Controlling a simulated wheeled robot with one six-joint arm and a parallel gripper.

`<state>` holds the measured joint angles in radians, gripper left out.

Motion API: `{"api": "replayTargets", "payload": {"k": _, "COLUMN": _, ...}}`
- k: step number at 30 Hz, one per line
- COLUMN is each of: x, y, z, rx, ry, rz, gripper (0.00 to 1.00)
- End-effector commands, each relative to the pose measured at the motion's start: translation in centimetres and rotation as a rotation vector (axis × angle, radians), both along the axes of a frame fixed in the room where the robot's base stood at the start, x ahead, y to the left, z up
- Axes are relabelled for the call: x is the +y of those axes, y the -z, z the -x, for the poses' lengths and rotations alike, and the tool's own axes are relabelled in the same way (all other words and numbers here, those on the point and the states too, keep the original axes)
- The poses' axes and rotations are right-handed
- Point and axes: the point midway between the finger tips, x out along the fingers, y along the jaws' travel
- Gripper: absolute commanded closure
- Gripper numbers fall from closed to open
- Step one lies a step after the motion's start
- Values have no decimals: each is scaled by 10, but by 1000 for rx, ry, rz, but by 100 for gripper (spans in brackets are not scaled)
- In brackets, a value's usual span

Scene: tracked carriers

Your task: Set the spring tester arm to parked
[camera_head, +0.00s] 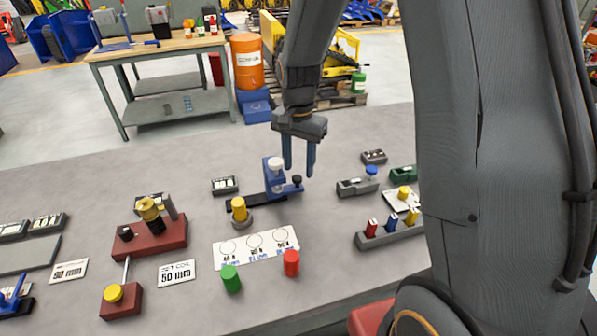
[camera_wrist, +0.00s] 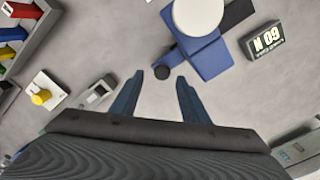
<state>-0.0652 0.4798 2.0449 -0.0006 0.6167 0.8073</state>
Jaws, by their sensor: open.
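A blue device (camera_head: 276,190) with a white round top (camera_head: 274,163) stands on a dark rail. It looks like the spring tester, though I cannot read a name on it. A short blue arm with a dark knob (camera_head: 297,180) sticks out at its right side. My gripper (camera_head: 300,172) points down with its fingers apart and empty, close above this knob. In the wrist view the blue device (camera_wrist: 212,58) shows at the top, and the dark knob (camera_wrist: 162,73) appears between my fingertips (camera_wrist: 160,77). I cannot tell whether the fingers touch it.
A yellow cylinder (camera_head: 239,210) on a grey disc stands left of my gripper. A display block (camera_head: 225,186) is behind it. A white card (camera_head: 256,248), green (camera_head: 231,279) and red (camera_head: 291,263) cylinders are in front. A red fixture (camera_head: 150,238) stands left, a grey fixture (camera_head: 357,187) right.

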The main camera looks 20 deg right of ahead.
Motion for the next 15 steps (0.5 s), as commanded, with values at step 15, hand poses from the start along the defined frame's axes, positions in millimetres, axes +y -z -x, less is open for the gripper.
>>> {"api": "replayTargets", "payload": {"k": 15, "x": 0, "y": -49, "z": 0, "rx": -1, "ry": 0, "rz": 1, "gripper": 58}}
